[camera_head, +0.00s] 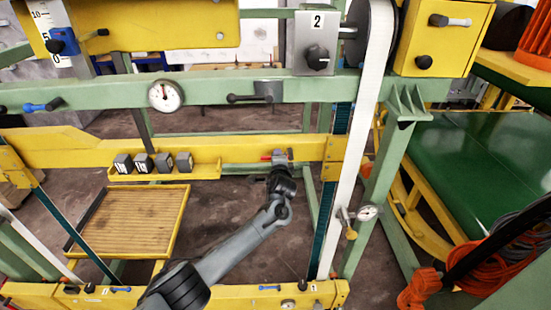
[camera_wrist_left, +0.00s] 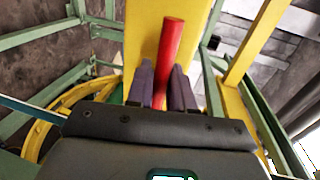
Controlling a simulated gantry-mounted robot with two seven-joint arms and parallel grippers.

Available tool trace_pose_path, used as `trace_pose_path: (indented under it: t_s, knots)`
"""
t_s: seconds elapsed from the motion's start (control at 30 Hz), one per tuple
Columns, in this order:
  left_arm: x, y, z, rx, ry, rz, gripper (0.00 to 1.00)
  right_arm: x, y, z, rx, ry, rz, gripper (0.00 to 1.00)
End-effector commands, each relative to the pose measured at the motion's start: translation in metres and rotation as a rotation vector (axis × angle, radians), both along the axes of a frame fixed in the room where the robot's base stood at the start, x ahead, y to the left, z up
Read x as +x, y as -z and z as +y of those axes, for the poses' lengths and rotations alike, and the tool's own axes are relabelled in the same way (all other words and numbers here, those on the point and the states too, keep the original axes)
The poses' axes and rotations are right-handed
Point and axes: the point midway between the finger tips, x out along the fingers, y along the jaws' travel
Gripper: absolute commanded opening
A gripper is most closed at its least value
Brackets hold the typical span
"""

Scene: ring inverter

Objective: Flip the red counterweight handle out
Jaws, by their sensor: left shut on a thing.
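The red counterweight handle (camera_wrist_left: 170,48) is a straight red rod in the left wrist view, running between the two dark fingers of my left gripper (camera_wrist_left: 163,85). My left gripper is shut on it, and the rod's far end sticks out past the fingertips. In the head view my left gripper (camera_head: 281,160) is at the yellow cross beam (camera_head: 240,147), left of the teal strip. Only a small red bit of the handle (camera_head: 266,156) shows there. My right gripper is not in view.
Several grey weight blocks (camera_head: 143,163) sit on a yellow shelf left of the gripper. A slatted tray (camera_head: 132,220) lies below them. A green beam (camera_head: 220,88) with a dial (camera_head: 166,95) crosses above. A white belt (camera_head: 361,130) runs down on the right.

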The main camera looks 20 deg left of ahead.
Motion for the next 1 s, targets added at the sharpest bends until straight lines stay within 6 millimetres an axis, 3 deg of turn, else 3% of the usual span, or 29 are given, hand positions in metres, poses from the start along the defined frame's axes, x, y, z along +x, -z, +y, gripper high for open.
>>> trace_pose_path:
  t_s: [0.4,0.43,0.53,1.0]
  knots:
    - [0.0003,-0.0011,-0.0002,0.01,0.001,0.004,0.0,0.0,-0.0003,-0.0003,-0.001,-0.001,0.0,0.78]
    - [0.0004,-0.0012,-0.0002,0.01,0.001,0.004,0.25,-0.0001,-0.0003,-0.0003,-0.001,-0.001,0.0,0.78]
    - [0.0004,-0.0011,-0.0003,0.009,0.001,0.004,0.37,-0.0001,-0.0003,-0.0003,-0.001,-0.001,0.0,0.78]
    - [-0.0045,-0.0019,-0.0035,0.009,0.003,0.003,0.37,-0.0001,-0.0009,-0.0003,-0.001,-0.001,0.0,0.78]
